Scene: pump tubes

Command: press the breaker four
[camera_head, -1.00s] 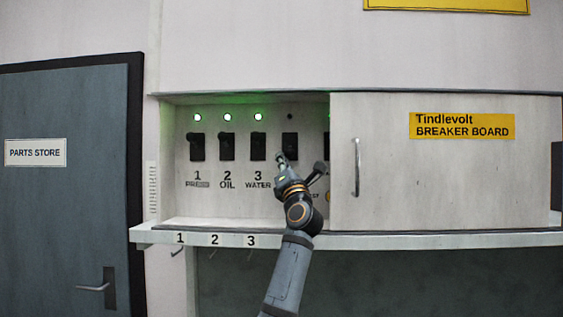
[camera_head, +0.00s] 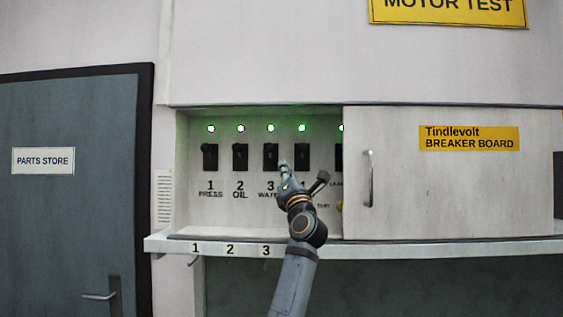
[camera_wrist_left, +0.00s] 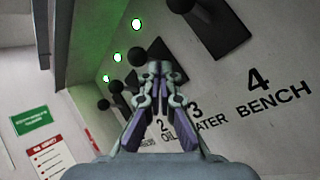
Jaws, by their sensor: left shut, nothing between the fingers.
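Breaker four (camera_head: 301,157) is a dark switch in the open board, with a lit green lamp (camera_head: 301,127) above it. In the left wrist view, a dark breaker (camera_wrist_left: 216,26) sits above the label 4 BENCH (camera_wrist_left: 272,94). My left gripper (camera_head: 284,168) is shut and empty, in front of the board between breakers three and four and near their lower ends. Its closed fingertips also show in the left wrist view (camera_wrist_left: 158,70), to the left of breaker four. I cannot tell whether they touch anything. My right gripper is out of view.
Breakers one (camera_head: 210,157), two (camera_head: 240,157) and three (camera_head: 271,156) stand to the left under lit green lamps. A sliding door (camera_head: 450,190) with a vertical handle (camera_head: 369,178) covers the right side. A ledge (camera_head: 400,244) runs below.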

